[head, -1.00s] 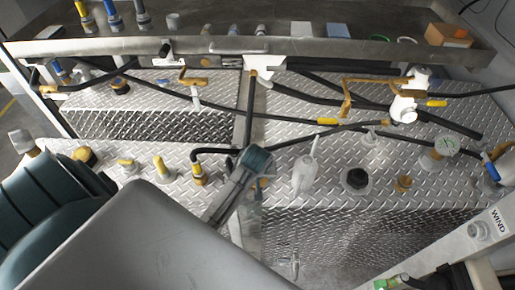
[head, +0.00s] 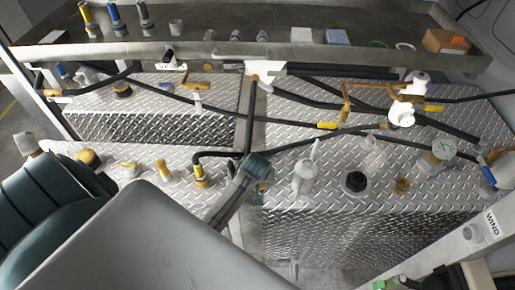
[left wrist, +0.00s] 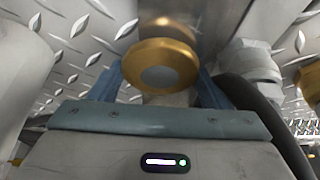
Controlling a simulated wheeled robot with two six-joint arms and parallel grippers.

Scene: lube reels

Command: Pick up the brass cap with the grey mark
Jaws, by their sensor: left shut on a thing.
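In the left wrist view, a round brass cap (left wrist: 132,66) with a grey disc mark on its face sits between the two blue fingers of my left gripper (left wrist: 160,88). The fingers are shut on it, one on each side. A pale stem shows just below the cap. In the head view my left gripper (head: 261,187) is over the front edge of the tread-plate deck, near the middle, small and partly hidden by its own wrist. My right gripper is not in view.
The tread-plate deck (head: 330,215) carries a white bottle-like fitting (head: 305,175), a black knob (head: 355,183), a small brass fitting (head: 402,187) and a gauge (head: 442,150). Black hoses (head: 300,143) cross behind. A metal shelf (head: 210,52) runs along the back.

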